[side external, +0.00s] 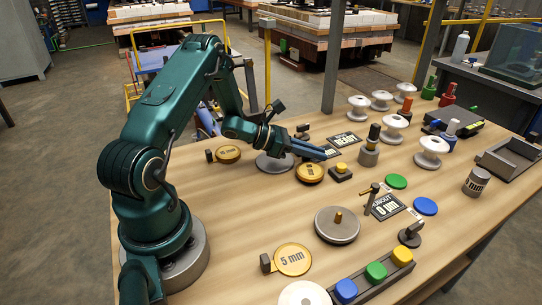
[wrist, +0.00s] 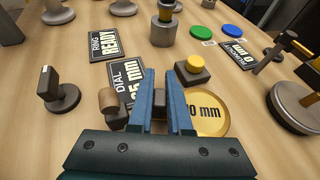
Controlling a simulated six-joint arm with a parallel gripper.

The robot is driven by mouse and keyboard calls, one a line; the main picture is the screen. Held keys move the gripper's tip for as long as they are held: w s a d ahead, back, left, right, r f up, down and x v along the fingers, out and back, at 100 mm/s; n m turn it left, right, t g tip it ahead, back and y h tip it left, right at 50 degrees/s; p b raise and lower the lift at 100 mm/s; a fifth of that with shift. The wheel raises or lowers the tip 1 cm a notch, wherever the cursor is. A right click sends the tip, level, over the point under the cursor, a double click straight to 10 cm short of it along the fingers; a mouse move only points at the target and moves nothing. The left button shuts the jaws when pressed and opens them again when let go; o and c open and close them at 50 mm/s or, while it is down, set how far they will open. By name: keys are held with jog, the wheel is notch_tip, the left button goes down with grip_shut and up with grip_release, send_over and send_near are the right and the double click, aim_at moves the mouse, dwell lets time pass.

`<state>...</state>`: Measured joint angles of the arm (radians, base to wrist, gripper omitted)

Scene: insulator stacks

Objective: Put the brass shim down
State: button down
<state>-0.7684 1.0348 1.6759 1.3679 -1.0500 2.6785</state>
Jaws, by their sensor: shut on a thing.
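The brass shim, a round gold disc (side external: 310,173) marked "10 mm", is just below my gripper (side external: 322,152) in the side view. In the wrist view the brass shim (wrist: 212,118) lies right of my gripper (wrist: 160,85), partly hidden by the right finger. The blue fingers are shut on a dark block between them, which looks like the shim's grip tab (wrist: 160,101). The disc looks flat, at or close to the wooden table; I cannot tell whether it touches.
A yellow-button box (wrist: 192,70) stands close beyond the disc. "DIAL" (wrist: 128,80) and "READY" (wrist: 104,43) cards lie left of the fingers. Other brass discs (side external: 293,259) (side external: 228,154) sit on the table. A round metal plate (side external: 337,226) stands nearer the side camera.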

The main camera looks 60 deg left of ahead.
jog(key=shift+f, duration=0.55)
jog(key=shift+f, duration=0.15)
jog(key=c, duration=1.1)
grip_release()
jog(key=shift+c, duration=0.2)
